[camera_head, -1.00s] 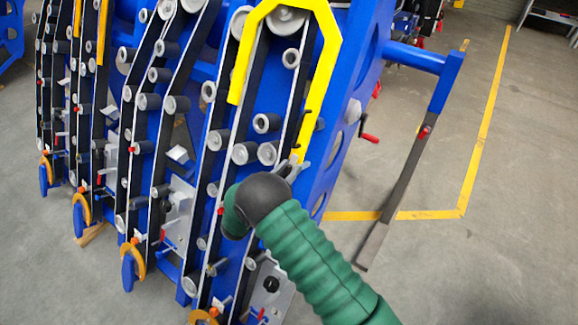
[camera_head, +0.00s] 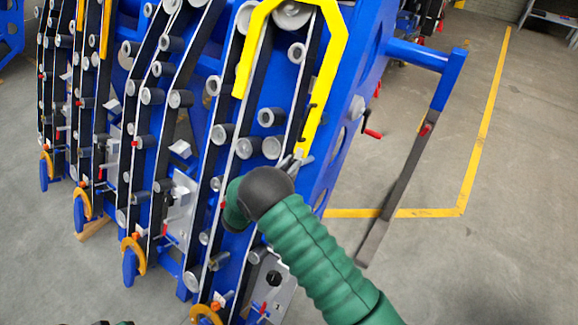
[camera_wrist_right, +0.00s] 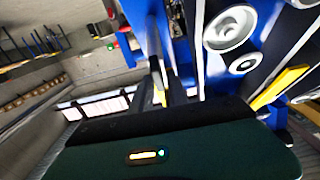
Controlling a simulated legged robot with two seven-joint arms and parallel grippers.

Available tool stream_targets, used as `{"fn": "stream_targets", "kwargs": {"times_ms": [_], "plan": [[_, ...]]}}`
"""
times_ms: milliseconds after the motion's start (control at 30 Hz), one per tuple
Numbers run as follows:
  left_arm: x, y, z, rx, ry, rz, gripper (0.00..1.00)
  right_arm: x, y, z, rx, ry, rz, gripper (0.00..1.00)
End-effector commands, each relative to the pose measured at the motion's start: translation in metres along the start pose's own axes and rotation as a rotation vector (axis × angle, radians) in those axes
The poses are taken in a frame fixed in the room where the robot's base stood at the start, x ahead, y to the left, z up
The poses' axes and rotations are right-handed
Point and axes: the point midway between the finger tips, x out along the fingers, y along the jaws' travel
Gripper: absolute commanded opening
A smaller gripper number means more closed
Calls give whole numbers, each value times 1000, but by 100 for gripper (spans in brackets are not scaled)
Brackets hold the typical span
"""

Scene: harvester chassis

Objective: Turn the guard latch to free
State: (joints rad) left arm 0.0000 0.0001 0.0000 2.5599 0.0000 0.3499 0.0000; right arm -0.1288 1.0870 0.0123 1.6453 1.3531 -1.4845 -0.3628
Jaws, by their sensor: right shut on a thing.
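The yellow guard (camera_head: 318,112) is a bent bar arching over the rollers of the nearest row unit on the blue chassis. A small pale grey latch piece (camera_head: 301,153) sits at the lower end of its right leg. My right gripper (camera_head: 291,162) is shut on the latch at that end; the grip itself is small and partly hidden by my dark wrist. In the right wrist view, the dark fingers (camera_wrist_right: 174,92) point towards the chassis, and the latch cannot be made out clearly.
More row units with belts and grey rollers (camera_head: 180,98) stand to the left. A red handle (camera_head: 372,133) sticks out right of the guard. A blue arm with a long dark bar (camera_head: 408,172) slants down at right. The floor (camera_head: 510,220) beyond is clear.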

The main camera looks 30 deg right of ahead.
Motion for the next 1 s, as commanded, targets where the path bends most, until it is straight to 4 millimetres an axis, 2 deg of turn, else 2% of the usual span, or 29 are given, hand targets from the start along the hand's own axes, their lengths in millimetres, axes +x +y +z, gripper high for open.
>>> {"fn": "stream_targets", "kwargs": {"times_ms": [267, 600, 1000], "plan": [[34, 0, 8, 0, 0, 0, 36, 4, 1, 3, 157, 8, 86, 0], [78, 0, 18, 0, 0, 0, 36, 4, 5, 4, 432, 9, 243, 0], [118, 0, 28, 0, 0, 0, 36, 3, 9, 4, 763, 8, 434, 0]]}}
